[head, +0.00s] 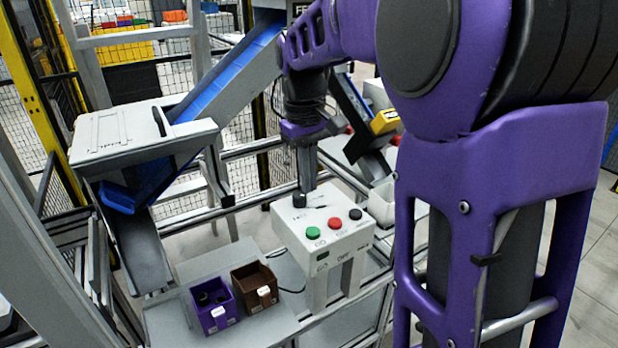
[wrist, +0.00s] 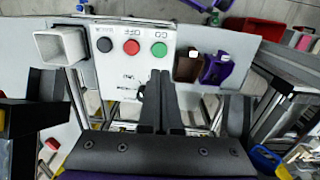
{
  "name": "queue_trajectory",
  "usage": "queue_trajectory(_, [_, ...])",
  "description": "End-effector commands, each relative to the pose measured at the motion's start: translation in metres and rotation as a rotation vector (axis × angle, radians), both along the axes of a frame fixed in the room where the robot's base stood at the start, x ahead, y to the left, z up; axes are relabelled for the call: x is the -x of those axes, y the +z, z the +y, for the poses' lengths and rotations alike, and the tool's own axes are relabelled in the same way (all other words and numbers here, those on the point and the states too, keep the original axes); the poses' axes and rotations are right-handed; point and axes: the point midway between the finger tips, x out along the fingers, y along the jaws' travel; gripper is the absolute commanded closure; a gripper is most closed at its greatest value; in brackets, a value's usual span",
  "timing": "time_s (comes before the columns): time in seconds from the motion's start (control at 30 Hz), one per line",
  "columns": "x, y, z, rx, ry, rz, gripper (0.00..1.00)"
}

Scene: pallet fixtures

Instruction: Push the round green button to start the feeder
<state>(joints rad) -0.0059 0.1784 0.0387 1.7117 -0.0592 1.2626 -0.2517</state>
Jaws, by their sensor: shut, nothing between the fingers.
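The white control box (head: 324,243) stands at the middle of the head view. Its sloped face carries a round green button (head: 313,233), a red button (head: 335,223) and a black button (head: 355,213) in a row. My gripper (head: 300,199) is shut and empty, pointing down over the box's back left part, behind the green button. I cannot tell how high it is above the face. In the wrist view, the shut fingertips (wrist: 160,74) lie just below the green button (wrist: 159,50) in the picture, with a strip of white face showing between them.
A purple bin (head: 213,306) and a brown bin (head: 255,287) stand on the grey shelf left of the box. A blue chute (head: 226,75) slopes down behind. A white square tube (wrist: 62,46) lies beyond the black button in the wrist view.

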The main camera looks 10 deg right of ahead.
Motion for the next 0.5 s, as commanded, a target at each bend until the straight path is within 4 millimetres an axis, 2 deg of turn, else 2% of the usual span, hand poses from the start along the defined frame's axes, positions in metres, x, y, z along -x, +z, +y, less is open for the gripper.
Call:
queue_trajectory(0.03, [0.001, -0.015, -0.001, 0.001, -0.001, 0.005, 1.00])
queue_trajectory(0.2, [0.001, -0.052, -0.003, 0.000, -0.001, 0.004, 1.00])
queue_trajectory(0.3, [0.001, -0.071, -0.004, 0.000, -0.001, 0.004, 1.00])
queue_trajectory(0.5, [0.001, -0.095, -0.005, -0.001, -0.001, 0.001, 1.00])
